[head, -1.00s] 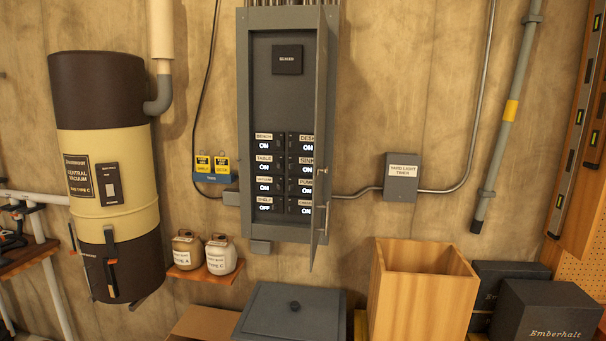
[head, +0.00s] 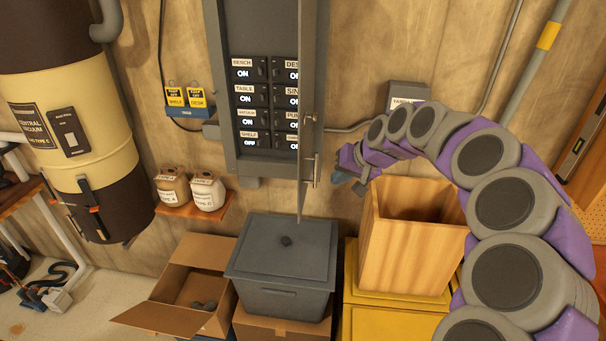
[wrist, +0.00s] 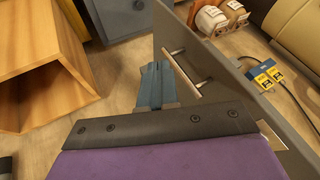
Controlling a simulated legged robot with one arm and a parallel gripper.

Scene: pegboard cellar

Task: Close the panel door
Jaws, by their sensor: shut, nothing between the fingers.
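The grey panel door (head: 308,95) stands open, nearly edge-on in the head view, hinged at the right of the breaker panel (head: 236,150). Its outer face shows in the wrist view (wrist: 225,85), with a metal bar handle (wrist: 188,68). The handle also shows in the head view (head: 315,170). My gripper (head: 345,180) is just right of the door, on its outer side, near the handle's height. In the wrist view its blue fingers (wrist: 153,72) are shut and empty beside the handle. I cannot tell whether they touch it or the door.
A tall wooden box (head: 410,250) stands below my arm, close to the gripper. A grey lidded bin (head: 280,260) sits under the door. A grey timer box (head: 408,93) is on the wall to the right. Jars on a shelf (head: 193,213) are at the left.

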